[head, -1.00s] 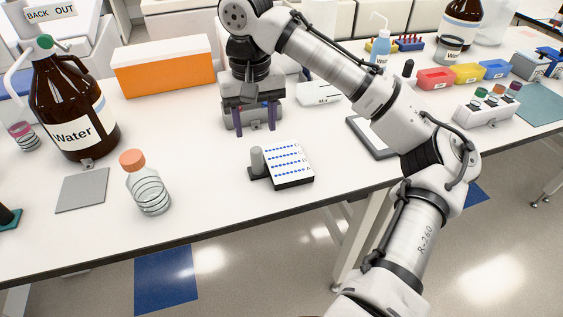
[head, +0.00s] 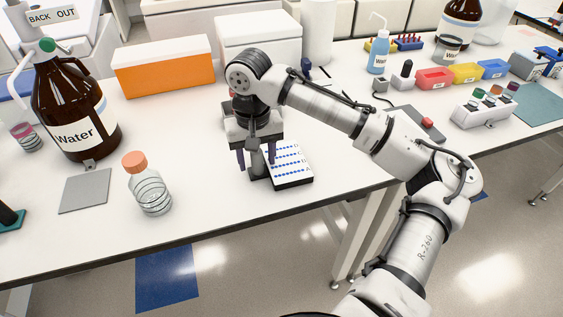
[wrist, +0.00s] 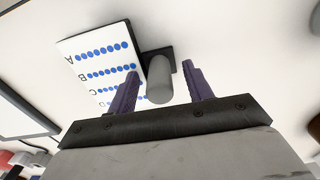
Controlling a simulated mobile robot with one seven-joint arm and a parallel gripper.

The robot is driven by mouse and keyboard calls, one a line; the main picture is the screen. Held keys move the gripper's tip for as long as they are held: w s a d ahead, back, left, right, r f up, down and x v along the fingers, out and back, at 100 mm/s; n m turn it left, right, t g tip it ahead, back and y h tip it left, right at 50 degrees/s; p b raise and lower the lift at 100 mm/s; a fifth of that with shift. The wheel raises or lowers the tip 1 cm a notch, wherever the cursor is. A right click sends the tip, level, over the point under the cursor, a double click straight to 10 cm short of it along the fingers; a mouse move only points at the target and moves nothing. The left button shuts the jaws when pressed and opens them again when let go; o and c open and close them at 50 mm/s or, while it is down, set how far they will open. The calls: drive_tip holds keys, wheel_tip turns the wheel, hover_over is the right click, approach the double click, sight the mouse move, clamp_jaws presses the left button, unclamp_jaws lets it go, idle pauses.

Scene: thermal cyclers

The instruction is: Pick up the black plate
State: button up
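The black plate (head: 294,184) lies flat on the white bench. It carries a white panel (head: 288,157) with rows of blue dots and an upright grey post (head: 257,163) at its left end. In the wrist view a dark part of the plate (wrist: 168,50) shows around the post's foot, and the post (wrist: 159,80) points toward the camera. My gripper (head: 256,161) is open above the post end. Its two purple fingers (wrist: 160,70) appear on either side of the post, with gaps; nothing is held. Whether the fingertips reach below the post's top is unclear.
A clear bottle with an orange cap (head: 149,186) and a grey pad (head: 85,190) stand to the left. A brown water bottle (head: 74,110) and an orange-fronted box (head: 165,70) are behind. The bench front is clear beside the plate.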

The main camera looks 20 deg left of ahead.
drive_tip(key=c, duration=1.1)
drive_tip(key=shift+o, duration=0.2)
drive_tip(key=shift+r, duration=0.1)
